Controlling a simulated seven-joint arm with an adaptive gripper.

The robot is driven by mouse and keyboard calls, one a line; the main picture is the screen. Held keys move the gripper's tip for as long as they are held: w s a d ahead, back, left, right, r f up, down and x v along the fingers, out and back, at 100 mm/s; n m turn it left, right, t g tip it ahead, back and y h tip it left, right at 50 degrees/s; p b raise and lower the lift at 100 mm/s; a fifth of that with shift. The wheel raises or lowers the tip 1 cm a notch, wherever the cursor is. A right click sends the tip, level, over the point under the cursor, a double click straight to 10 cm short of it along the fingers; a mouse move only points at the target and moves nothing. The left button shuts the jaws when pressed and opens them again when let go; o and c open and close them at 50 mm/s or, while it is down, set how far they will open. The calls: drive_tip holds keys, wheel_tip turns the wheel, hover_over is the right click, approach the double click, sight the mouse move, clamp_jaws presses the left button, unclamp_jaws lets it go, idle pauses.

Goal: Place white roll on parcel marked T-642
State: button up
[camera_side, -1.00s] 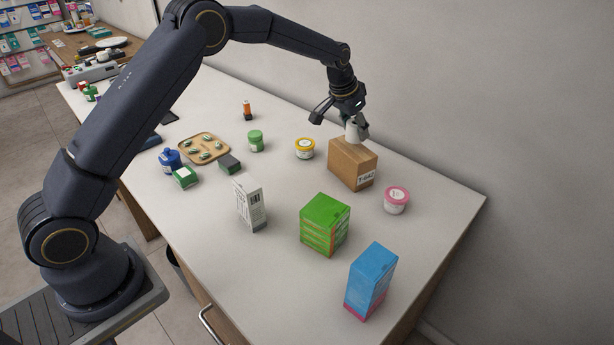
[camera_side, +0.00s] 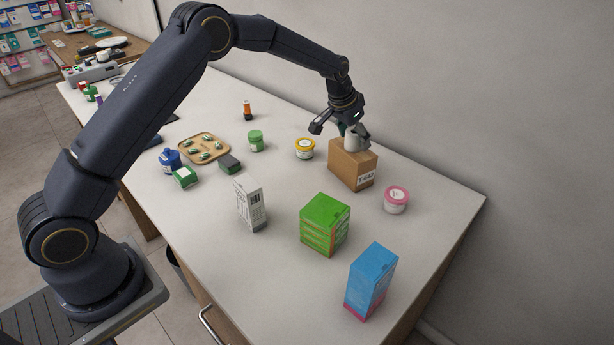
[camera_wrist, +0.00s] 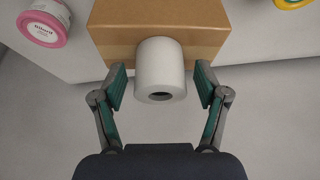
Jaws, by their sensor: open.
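The white roll (camera_side: 353,140) is on top of the brown cardboard parcel marked T-642 (camera_side: 350,172). In the wrist view the roll (camera_wrist: 160,70) shows between my open fingers, its hollow end facing the camera, over the near edge of the parcel (camera_wrist: 110,30). My gripper (camera_side: 340,133) is open, with its fingers spread on both sides of the roll. In the wrist view a gap shows between each finger of my gripper (camera_wrist: 160,88) and the roll. The underside of the roll is hidden.
A pink-lidded jar (camera_side: 396,200) stands right of the parcel and a yellow-lidded jar (camera_side: 305,148) left of it. A green box (camera_side: 325,225), a blue box (camera_side: 370,281) and a white box (camera_side: 249,205) stand nearer. The wall is close behind.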

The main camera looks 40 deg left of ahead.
drive_tip(key=shift+r, duration=0.15)
drive_tip(key=shift+r, duration=0.35)
drive_tip(key=d+v, duration=0.1)
drive_tip(key=v, duration=1.1)
drive_tip(key=s+a+r, duration=0.1)
drive_tip(key=s+r, duration=0.3)
drive_tip(key=s, duration=0.4)
drive_tip(key=s+r, duration=0.5)
drive_tip(key=s, duration=0.2)
drive_tip(key=s+f+n, duration=0.1)
drive_tip(key=s+f, duration=0.1)
drive_tip(key=s, duration=0.9)
drive_tip(key=s+a+f+t, duration=0.1)
drive_tip(key=s+f, duration=0.1)
drive_tip(key=s, duration=0.9)
drive_tip(key=shift+s+a+n+y, duration=0.2)
drive_tip(key=shift+n+y, duration=0.1)
drive_tip(key=shift+n, duration=0.1)
